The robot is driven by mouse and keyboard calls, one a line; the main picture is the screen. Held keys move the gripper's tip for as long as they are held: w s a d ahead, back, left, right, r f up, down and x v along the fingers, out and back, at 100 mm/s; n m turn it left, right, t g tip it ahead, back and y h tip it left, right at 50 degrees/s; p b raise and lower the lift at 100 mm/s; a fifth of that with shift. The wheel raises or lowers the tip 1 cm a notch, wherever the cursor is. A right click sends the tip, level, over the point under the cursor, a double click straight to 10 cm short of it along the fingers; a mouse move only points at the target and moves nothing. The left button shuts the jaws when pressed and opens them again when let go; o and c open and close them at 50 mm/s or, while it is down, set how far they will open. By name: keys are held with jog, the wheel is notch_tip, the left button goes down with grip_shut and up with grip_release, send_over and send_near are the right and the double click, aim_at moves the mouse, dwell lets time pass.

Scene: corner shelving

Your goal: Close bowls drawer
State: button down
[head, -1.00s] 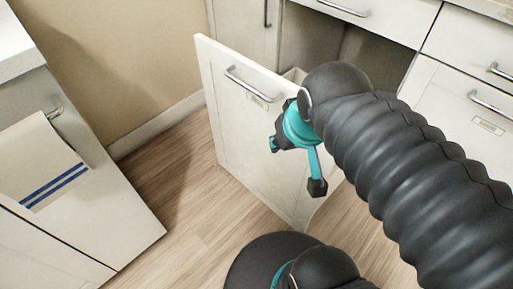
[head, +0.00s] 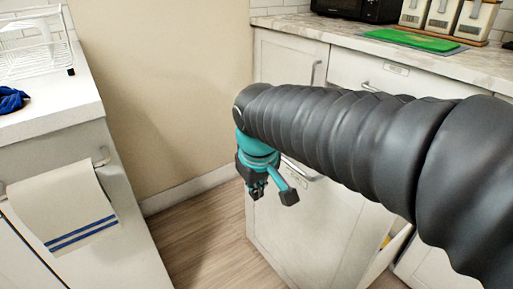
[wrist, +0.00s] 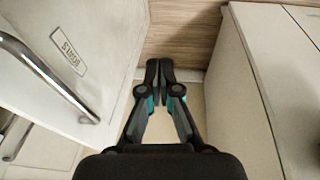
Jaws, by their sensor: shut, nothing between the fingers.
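The bowls drawer (head: 320,225) has a tall white front that stands out from the cabinet, so it is open. Its metal handle (head: 303,170) is partly behind my arm in the head view. The wrist view shows the drawer front (wrist: 110,35) with the label "BOWLS" (wrist: 69,52) and the handle (wrist: 50,77) on the left. My gripper (head: 258,191) hangs pointing down by the upper left part of the front. In the wrist view my gripper (wrist: 160,70) is shut and empty, apart from the handle and to its right. My arm hides much of the drawer's top.
A counter cabinet (head: 70,165) with a striped towel (head: 68,208) stands on the left. Wood floor (head: 205,245) lies between it and the drawer. A marble counter (head: 345,32) holds a green board (head: 410,40), a microwave (head: 355,8) and canisters (head: 442,15).

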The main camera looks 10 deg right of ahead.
jog(key=w+a+r+n+h+b, duration=0.2)
jog(key=w+a+r+n+h, duration=0.1)
jog(key=w+a+n, duration=0.65)
notch_tip(320, 180, up, 8)
jog(key=d+n+g+h, duration=0.1)
jog(key=d+n+h, duration=0.15)
jog(key=n, duration=0.35)
jog(key=w+d+f+b, duration=0.2)
jog(key=w+d+f, duration=0.1)
jog(key=d+f, duration=0.5)
jog(key=shift+w+b, duration=0.25)
jog(key=shift+b, duration=0.05)
jog(key=shift+d+y, duration=0.1)
jog(key=shift+y, duration=0.15)
